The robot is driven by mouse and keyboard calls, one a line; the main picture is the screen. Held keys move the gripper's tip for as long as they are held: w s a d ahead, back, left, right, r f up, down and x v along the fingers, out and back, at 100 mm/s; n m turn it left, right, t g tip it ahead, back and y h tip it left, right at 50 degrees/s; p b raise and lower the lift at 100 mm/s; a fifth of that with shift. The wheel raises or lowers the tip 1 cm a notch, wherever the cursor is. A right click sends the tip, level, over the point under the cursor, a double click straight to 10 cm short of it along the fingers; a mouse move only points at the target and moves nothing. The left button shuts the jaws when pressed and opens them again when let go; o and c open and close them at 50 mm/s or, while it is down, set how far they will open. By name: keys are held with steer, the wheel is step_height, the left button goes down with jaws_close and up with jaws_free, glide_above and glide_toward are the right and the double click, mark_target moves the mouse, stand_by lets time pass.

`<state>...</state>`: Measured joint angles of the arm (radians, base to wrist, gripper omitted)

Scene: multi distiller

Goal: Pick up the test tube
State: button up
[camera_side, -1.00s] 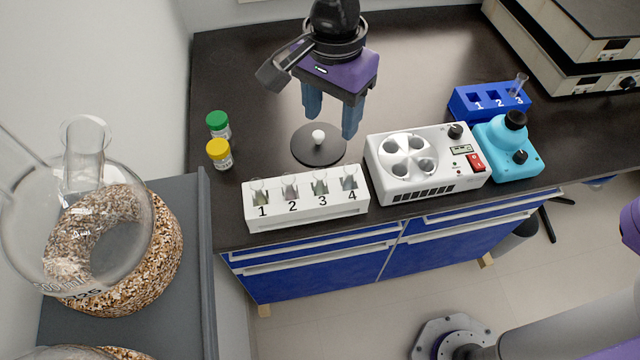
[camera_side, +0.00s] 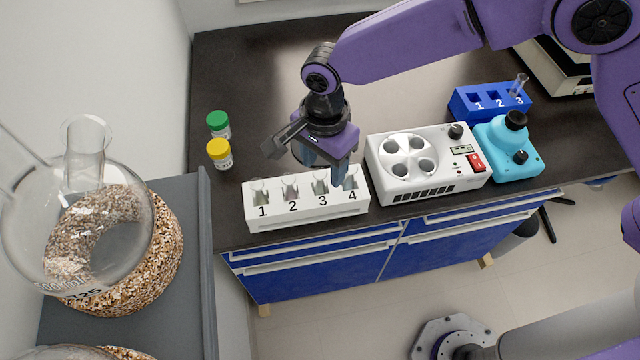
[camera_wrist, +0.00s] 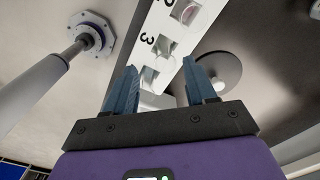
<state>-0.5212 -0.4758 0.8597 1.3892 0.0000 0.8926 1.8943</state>
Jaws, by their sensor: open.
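A white rack (camera_side: 305,217) with slots numbered 1 to 4 stands near the front of the dark bench. Clear test tubes show in its slots, such as one in slot 1 (camera_side: 259,192). Another clear tube with a slim tip stands in slot 3 of the blue rack (camera_side: 519,86). My gripper (camera_side: 324,172) is open and empty, pointing down over the white rack near slots 3 and 4. In the wrist view my gripper's fingers (camera_wrist: 161,64) frame the slots by label 3 and beyond; label 4 is hidden there. I cannot tell whether the fingertips touch anything.
A white centrifuge (camera_side: 425,163) stands close to the right of the rack. A turquoise mixer (camera_side: 510,148) and the blue rack (camera_side: 478,100) are farther right. Green-capped (camera_side: 218,124) and yellow-capped (camera_side: 219,154) bottles stand at left.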

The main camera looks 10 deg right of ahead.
mark_target(320, 173)
steer(key=shift+w+a+f, duration=0.1)
steer(key=shift+a+f, duration=0.05)
steer(key=shift+f, duration=1.2)
steer(key=shift+w+a+f, duration=0.1)
steer(key=shift+a+f, duration=0.05)
steer(key=shift+f, duration=1.15)
jaws_close()
